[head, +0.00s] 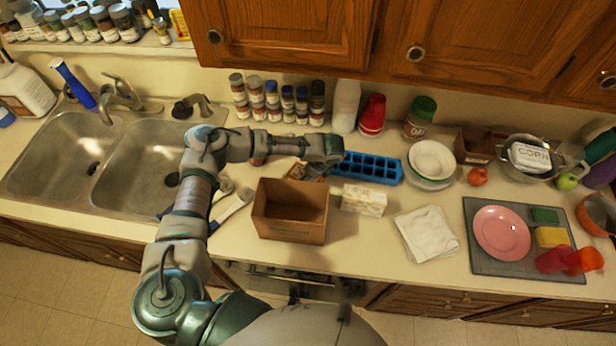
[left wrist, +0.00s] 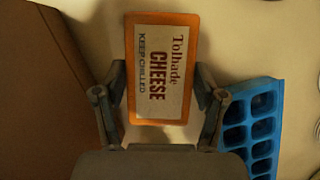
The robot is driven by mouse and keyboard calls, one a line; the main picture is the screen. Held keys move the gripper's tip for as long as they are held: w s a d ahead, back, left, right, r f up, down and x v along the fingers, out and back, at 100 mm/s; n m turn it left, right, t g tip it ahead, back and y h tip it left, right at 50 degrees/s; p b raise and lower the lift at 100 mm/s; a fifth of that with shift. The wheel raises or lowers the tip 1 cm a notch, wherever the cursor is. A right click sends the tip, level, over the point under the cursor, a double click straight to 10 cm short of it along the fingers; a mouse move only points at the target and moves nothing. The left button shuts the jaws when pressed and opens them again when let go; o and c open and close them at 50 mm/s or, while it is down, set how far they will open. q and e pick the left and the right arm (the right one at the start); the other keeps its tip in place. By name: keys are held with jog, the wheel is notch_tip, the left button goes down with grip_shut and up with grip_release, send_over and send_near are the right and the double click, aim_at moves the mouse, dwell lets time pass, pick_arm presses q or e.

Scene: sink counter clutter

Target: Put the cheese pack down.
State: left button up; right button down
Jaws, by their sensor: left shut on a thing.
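The cheese pack (left wrist: 160,70), orange with a white label reading "Tolhade CHEESE KEEP CHILLED", is between the fingers of my left gripper (left wrist: 160,108) in the left wrist view. My left gripper is shut on it. In the head view my left gripper (head: 318,164) is over the counter behind the open brown box (head: 290,232), left of the blue ice tray (head: 372,168). The pack is small and partly hidden there. I cannot tell whether its underside touches the counter. My right gripper is not in view.
A small whitish carton (head: 364,200) stands right of the box, and a folded white cloth (head: 427,234) lies further right. Spice jars (head: 272,101) and red cups (head: 372,115) line the back. A double sink (head: 140,165) is at left. A grey mat (head: 488,258) holds a pink plate (head: 502,233).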

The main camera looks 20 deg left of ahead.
pick_arm(q)
jog(key=shift+a+f, duration=0.15)
jog(key=shift+f, duration=0.95)
jog(key=o, duration=1.3)
jog(key=shift+o, duration=0.2)
